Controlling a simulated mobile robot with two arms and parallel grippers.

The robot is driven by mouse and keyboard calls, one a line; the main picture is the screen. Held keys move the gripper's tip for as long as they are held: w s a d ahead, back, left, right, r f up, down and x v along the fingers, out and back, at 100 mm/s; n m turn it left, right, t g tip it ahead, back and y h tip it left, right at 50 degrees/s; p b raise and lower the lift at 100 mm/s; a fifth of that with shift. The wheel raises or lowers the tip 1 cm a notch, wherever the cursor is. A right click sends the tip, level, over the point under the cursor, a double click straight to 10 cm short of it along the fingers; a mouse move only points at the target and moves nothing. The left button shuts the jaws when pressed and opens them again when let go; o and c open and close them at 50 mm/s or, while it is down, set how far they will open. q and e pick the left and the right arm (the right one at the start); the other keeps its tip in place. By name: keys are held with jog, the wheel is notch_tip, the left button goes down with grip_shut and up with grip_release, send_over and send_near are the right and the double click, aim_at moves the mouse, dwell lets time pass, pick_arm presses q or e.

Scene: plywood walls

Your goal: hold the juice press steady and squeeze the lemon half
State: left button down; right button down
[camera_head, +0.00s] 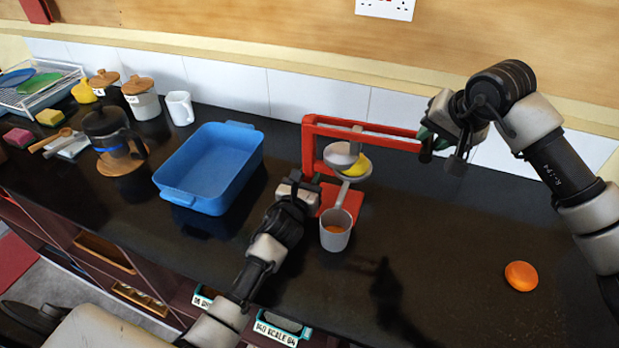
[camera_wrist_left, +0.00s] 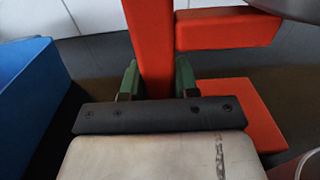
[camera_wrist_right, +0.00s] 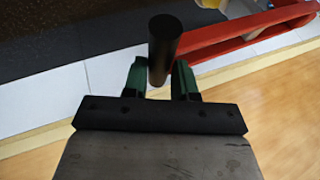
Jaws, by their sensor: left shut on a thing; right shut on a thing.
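The red juice press (camera_head: 309,152) stands upright on the dark counter, with a long red lever (camera_head: 365,132) reaching right. A yellow lemon half (camera_head: 358,167) sits in its grey cup, under the grey round presser (camera_head: 341,156). A grey mug (camera_head: 336,229) with orange liquid inside stands below. My left gripper (camera_head: 302,188) is shut on the press's red upright, which shows between its green fingers in the left wrist view (camera_wrist_left: 157,80). My right gripper (camera_head: 430,143) is shut on the lever's black handle (camera_wrist_right: 164,45) at the right end.
A blue tub (camera_head: 212,168) stands left of the press. An orange (camera_head: 521,276) lies on the counter at the right. A French press (camera_head: 114,140), canisters and a white mug (camera_head: 179,108) stand further left. The counter right of the grey mug is mostly clear.

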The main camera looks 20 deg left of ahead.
pick_arm(q)
jog(key=shift+d, duration=0.1)
pick_arm(e)
jog(key=shift+f, duration=0.3)
jog(key=shift+r, duration=0.15)
jog(key=shift+a+r, duration=0.15)
jog(key=shift+r, duration=0.85)
jog(key=c, duration=0.8)
grip_release()
jog(key=shift+c, duration=0.2)
jog(key=shift+r, duration=0.1)
notch_tip(320, 180, up, 8)
